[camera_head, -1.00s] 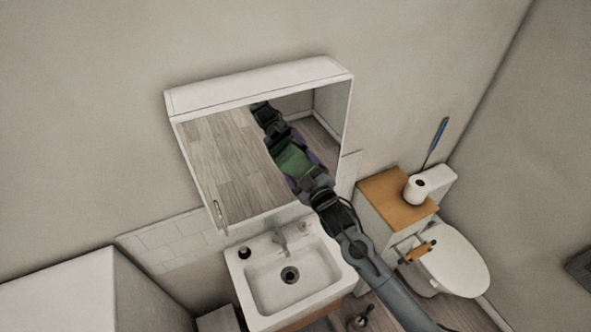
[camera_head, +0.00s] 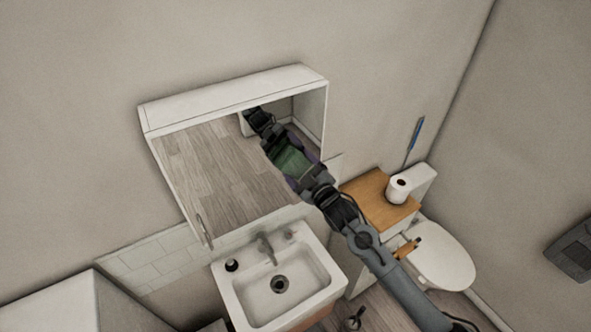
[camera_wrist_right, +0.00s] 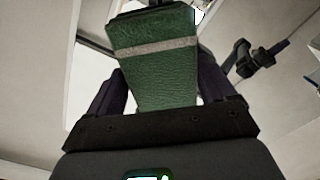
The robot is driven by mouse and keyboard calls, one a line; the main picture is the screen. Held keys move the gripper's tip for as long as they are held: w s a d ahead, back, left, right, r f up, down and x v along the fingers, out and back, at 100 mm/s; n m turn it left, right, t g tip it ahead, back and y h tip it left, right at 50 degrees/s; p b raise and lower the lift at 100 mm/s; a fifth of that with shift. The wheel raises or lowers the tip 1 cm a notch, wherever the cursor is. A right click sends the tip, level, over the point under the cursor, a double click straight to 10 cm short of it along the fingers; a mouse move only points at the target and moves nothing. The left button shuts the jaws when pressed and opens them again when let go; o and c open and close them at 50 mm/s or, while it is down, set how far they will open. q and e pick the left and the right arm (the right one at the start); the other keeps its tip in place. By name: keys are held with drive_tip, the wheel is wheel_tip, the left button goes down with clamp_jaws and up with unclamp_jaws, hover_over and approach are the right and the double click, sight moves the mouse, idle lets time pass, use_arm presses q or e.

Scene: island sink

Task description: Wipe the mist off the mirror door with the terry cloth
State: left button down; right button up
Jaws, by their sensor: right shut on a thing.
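The mirror door (camera_head: 205,170) is the front of a white wall cabinet above the sink and reflects a wooden floor. My right gripper (camera_head: 296,166) is at the right part of the mirror, shut on the green terry cloth (camera_head: 289,160). In the right wrist view the cloth (camera_wrist_right: 155,75) has a pale stripe and sits between the dark purple fingers of the gripper (camera_wrist_right: 158,85). I cannot tell whether the cloth touches the glass. My arm's reflection shows beyond it. I cannot make out mist on the mirror. My left gripper is not in view.
The sink (camera_head: 282,288) with its tap (camera_head: 266,246) is below the cabinet. A wooden-topped unit (camera_head: 378,197) with a paper roll (camera_head: 398,187) and the toilet (camera_head: 443,262) stand to the right. A door handle (camera_head: 204,232) is at the mirror's lower left.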

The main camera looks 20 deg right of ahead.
sight(311, 164)
drive_tip(key=shift+d, duration=0.15)
drive_tip(key=shift+w+d, duration=0.2)
drive_tip(key=shift+d, duration=0.65)
drive_tip(key=shift+w+d, duration=0.15)
drive_tip(key=shift+d, duration=0.65)
drive_tip(key=shift+s, duration=0.15)
drive_tip(key=shift+s+d, duration=0.2)
drive_tip(key=shift+s, duration=0.75)
drive_tip(key=shift+s+d, duration=0.15)
drive_tip(key=shift+s, duration=0.75)
drive_tip(key=shift+s+d, duration=0.2)
drive_tip(key=shift+s, duration=0.75)
drive_tip(key=shift+s+d, duration=0.15)
drive_tip(key=shift+s, duration=0.6)
drive_tip(key=shift+s+d, duration=0.1)
drive_tip(key=shift+s, duration=0.6)
